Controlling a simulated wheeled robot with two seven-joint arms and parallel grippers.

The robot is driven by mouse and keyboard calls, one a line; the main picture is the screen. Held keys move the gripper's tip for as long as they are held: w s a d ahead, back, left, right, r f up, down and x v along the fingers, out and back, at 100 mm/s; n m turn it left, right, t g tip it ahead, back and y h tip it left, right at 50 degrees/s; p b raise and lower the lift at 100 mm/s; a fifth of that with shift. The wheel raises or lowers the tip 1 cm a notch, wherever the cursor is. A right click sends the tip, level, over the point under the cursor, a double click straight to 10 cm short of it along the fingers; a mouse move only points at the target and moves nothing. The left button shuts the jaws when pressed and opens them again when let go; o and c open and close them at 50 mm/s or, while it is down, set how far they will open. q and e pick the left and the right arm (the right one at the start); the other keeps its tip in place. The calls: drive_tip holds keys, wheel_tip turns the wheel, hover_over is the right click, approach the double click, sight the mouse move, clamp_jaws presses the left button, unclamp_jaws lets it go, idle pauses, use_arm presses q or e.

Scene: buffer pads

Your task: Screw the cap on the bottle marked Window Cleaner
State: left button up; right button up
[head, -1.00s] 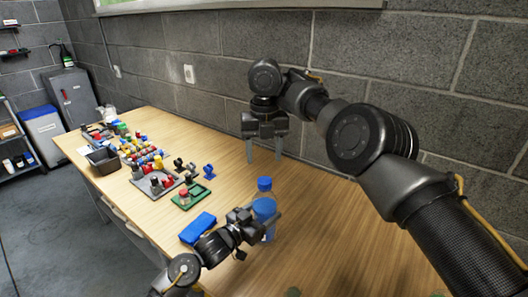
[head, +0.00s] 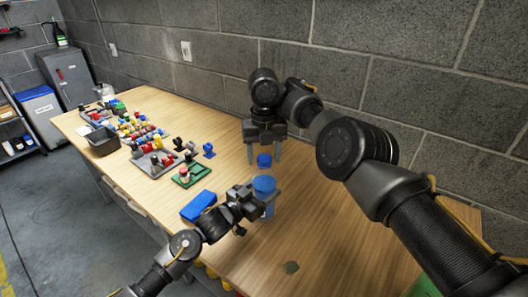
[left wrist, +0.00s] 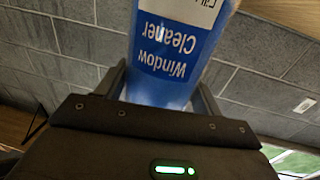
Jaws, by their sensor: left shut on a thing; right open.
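The bottle (head: 268,208) is blue. Its label reads "Window Cleaner" in the left wrist view (left wrist: 165,55), where the lettering appears upside down. My left gripper (head: 262,203) is shut on the bottle's side, with a finger on each side of it in the wrist view. The blue cap (head: 264,160) is a small round piece just behind the bottle, apart from it. My right gripper (head: 264,158) is open and points down, with its fingertips on either side of the cap at about its height. Whether the fingers touch the cap is unclear.
A blue box-like block (head: 198,205) lies left of the bottle. A green tray (head: 190,176), a grey board (head: 152,167) with colored pieces and a dark bin (head: 102,143) stand farther left. A block wall (head: 400,60) runs behind the wooden table (head: 330,225). The table's right part is mostly clear.

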drive_tip(key=shift+c, duration=0.4)
drive_tip(key=c, duration=0.9)
drive_tip(key=shift+c, duration=0.2)
